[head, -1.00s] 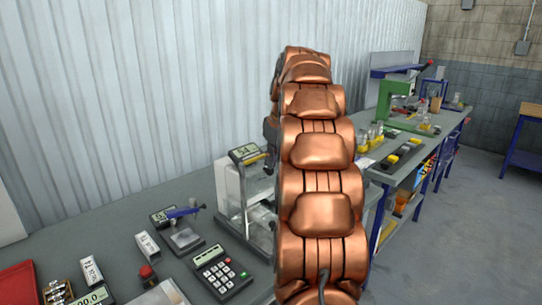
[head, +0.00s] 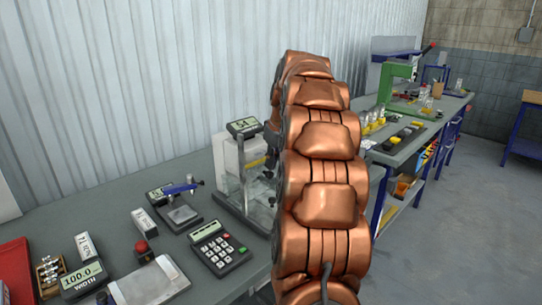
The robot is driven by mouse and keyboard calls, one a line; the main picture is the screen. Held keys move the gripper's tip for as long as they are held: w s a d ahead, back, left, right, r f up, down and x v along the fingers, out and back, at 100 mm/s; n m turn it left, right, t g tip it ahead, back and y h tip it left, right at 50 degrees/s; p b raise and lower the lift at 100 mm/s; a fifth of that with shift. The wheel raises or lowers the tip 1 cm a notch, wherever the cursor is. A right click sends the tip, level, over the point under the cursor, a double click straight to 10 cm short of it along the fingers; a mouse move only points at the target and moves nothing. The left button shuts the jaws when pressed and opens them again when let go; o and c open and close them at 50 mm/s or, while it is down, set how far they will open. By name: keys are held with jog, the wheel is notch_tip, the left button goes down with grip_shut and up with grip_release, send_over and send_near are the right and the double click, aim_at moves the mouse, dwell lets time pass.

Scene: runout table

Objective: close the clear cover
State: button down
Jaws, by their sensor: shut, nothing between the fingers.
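A clear-walled case with a white back part (head: 228,158) and a small display on top (head: 243,126) stands on the grey table, left of my copper arm. Its clear panels (head: 257,186) face the front and right. My arm hides its right side, so I cannot tell how far any clear cover on it is open. My gripper is not in view; only the arm links show, rising through the middle of the picture.
On the grey table (head: 100,208) stand a keypad unit (head: 220,248), a small stand with a blue part (head: 182,200), a red button (head: 142,250), a metal plate (head: 150,283) and a red tray (head: 14,265). Another bench with a green press (head: 402,82) stands at the back right.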

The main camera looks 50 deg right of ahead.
notch_tip(320, 180, down, 4)
jog(key=shift+f+b, duration=0.15)
jog(key=shift+b, duration=0.6)
notch_tip(320, 180, up, 5)
jog(key=p, duration=0.2)
notch_tip(320, 180, up, 9)
jog(key=b, duration=0.1)
send_over(271, 176)
jog(key=s, duration=0.3)
